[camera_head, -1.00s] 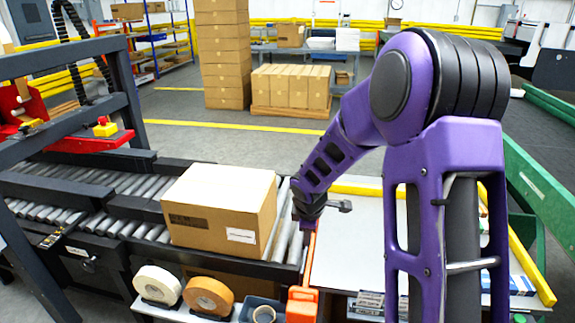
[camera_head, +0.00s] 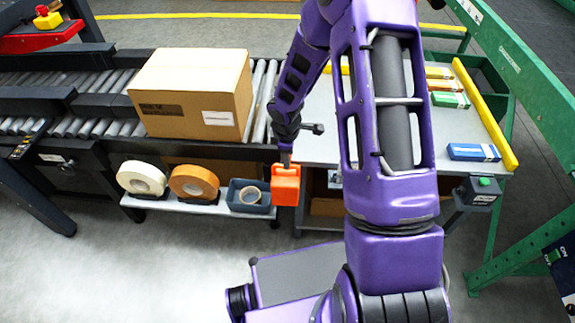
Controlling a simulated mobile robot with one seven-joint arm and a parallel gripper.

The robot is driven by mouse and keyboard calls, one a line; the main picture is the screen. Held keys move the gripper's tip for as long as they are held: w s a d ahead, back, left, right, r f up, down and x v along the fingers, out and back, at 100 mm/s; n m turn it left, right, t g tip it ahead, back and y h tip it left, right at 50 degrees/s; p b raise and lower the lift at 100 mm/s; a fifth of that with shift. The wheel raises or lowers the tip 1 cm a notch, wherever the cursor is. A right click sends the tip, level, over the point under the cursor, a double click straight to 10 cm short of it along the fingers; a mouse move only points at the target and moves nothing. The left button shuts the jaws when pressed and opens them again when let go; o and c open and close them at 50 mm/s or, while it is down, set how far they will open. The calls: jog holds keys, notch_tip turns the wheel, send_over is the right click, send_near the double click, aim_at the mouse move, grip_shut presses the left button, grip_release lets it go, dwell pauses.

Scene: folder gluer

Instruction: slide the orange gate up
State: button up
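The orange gate (camera_head: 286,186) shows as a short orange block at the front right end of the roller conveyor, beside the grey table. Only its near end shows clearly; the rest is hidden or seen edge-on. My gripper (camera_head: 285,158) points down at the top of the orange block, coming from my purple arm above. It appears to touch or overlap the block, but I cannot tell whether its fingers are around it. The fingers are too small and dark to tell open from shut.
A cardboard box (camera_head: 190,96) sits on the conveyor rollers (camera_head: 262,92), left of my gripper. A low shelf (camera_head: 205,207) holds two tape rolls and a blue bin (camera_head: 250,197). The grey table (camera_head: 450,130) on the right holds several small boxes and has a yellow rail (camera_head: 485,112).

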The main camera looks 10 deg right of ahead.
jog(key=shift+w+d+f+b, duration=0.1)
jog(key=shift+w+f+b, duration=0.1)
jog(key=shift+f, duration=0.8)
jog(key=shift+w+d+f+b, duration=0.1)
jog(key=shift+w+f+b, duration=0.1)
jog(key=shift+f, duration=0.8)
grip_shut()
